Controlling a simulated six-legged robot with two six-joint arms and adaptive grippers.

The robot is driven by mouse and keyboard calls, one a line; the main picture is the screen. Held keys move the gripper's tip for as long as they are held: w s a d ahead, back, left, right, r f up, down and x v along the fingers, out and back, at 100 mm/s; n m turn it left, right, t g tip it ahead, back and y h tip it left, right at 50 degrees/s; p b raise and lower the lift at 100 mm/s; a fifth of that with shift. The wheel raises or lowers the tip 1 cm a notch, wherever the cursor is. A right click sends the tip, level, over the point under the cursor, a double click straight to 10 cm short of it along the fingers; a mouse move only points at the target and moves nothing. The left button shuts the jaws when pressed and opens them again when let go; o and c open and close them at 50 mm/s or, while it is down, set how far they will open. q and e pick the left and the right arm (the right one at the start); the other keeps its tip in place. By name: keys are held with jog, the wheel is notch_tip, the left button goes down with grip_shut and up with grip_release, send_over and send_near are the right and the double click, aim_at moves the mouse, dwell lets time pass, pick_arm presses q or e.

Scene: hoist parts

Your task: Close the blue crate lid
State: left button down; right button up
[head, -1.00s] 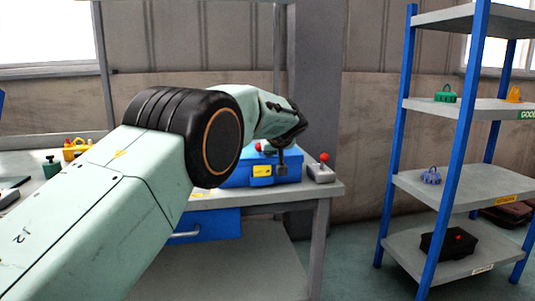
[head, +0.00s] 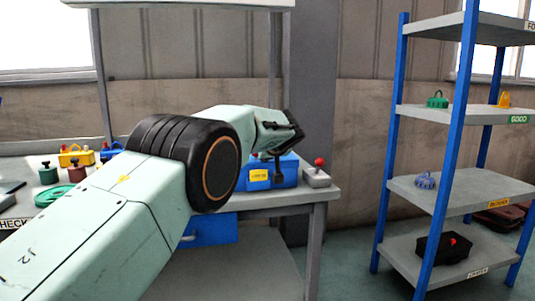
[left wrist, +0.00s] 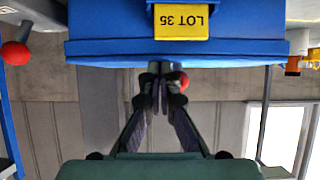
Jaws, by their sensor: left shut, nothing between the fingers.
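The blue crate (head: 285,174) stands on the bench near its right end, with a yellow label (head: 258,175) on its front. In the left wrist view, which is upside down, the crate front (left wrist: 110,22) fills the top with its LOT 35 label (left wrist: 182,22). A blue lid edge (left wrist: 225,48) runs along it. The lid looks down, but I cannot tell whether it is fully seated. My left gripper (head: 278,180) is at the crate's front; its fingertips (left wrist: 160,82) are shut and empty by the lid edge. A red knob (left wrist: 179,80) shows behind them. My right gripper is out of view.
A grey box with a red ball knob (head: 319,163) stands right of the crate. A blue-posted shelf (head: 455,190) with several small parts stands farther right. A yellow caddy (head: 76,157) and green and dark red parts lie on the bench at left.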

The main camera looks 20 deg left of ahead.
pick_arm(q)
jog(key=v, duration=1.1)
jog(key=s+d+f+m+h, duration=0.1)
jog(key=d+f+m+h, duration=0.25)
jog(key=f, duration=0.25)
jog(key=s+d+f+m+h, duration=0.2)
jog(key=f+m, duration=0.2)
jog(key=f, duration=0.2)
jog(key=s+f+g+h+p, duration=0.1)
jog(key=s+f+p, duration=0.1)
jog(key=s+f, duration=0.5)
jog(key=s+f+g+h+p, duration=0.1)
jog(key=s+f+g, duration=0.1)
jog(key=s+f, duration=0.6)
jog(key=s+a+f+g+p, duration=0.2)
jog(key=s+f, duration=0.2)
jog(key=s, duration=0.8)
jog(key=s+a+f+n+g+y+p, duration=0.1)
jog(key=s+f, duration=0.3)
jog(key=s, duration=0.8)
jog(key=s+a+f+g+p, duration=0.3)
jog(key=s+f+g, duration=0.1)
jog(key=s, duration=0.9)
jog(key=shift+a+f+n, duration=0.3)
jog(key=shift+f+n, duration=0.05)
jog(key=shift+f, duration=0.25)
